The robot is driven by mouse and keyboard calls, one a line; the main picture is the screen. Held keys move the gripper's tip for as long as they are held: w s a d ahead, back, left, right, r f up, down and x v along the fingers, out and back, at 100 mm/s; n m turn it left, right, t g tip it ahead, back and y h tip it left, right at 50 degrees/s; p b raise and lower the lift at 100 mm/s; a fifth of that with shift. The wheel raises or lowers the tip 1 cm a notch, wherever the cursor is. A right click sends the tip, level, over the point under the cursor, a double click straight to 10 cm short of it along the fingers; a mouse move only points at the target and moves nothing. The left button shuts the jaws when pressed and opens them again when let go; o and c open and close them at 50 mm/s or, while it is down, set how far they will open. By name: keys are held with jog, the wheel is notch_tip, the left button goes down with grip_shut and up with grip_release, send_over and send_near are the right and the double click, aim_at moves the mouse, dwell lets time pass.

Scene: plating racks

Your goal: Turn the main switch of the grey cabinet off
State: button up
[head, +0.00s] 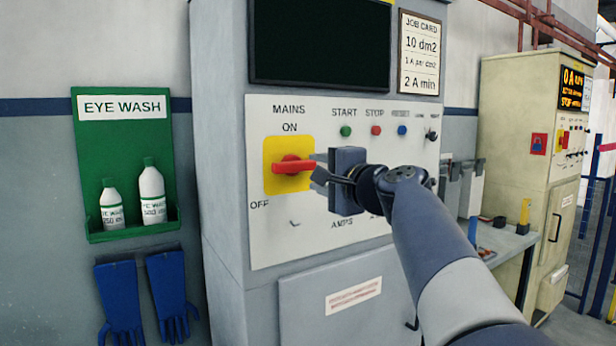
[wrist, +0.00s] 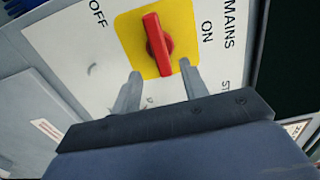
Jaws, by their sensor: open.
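The main switch is a red handle (head: 292,166) on a yellow plate (head: 272,151), on the front panel (head: 268,226) of the grey cabinet (head: 222,170). The handle lies about level, with ON printed above the plate and OFF at its lower left. My gripper (head: 316,169) is at the right end of the handle, with its fingers apart. In the wrist view the red handle (wrist: 157,45) reaches toward the gap between the open fingertips (wrist: 160,72). I cannot tell whether they touch it. My gripper hides part of the panel's middle.
Start (head: 346,131), stop (head: 376,130) and reset (head: 402,130) buttons sit to the upper right on the panel. A green eye wash board (head: 88,160) with two bottles and blue gloves (head: 120,295) hang at left. A cream cabinet (head: 505,160) stands at right.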

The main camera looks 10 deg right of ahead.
jog(key=v, duration=0.4)
jog(key=shift+s+d+b, duration=0.1)
jog(key=shift+s+b, duration=0.1)
jog(key=shift+b, duration=0.1)
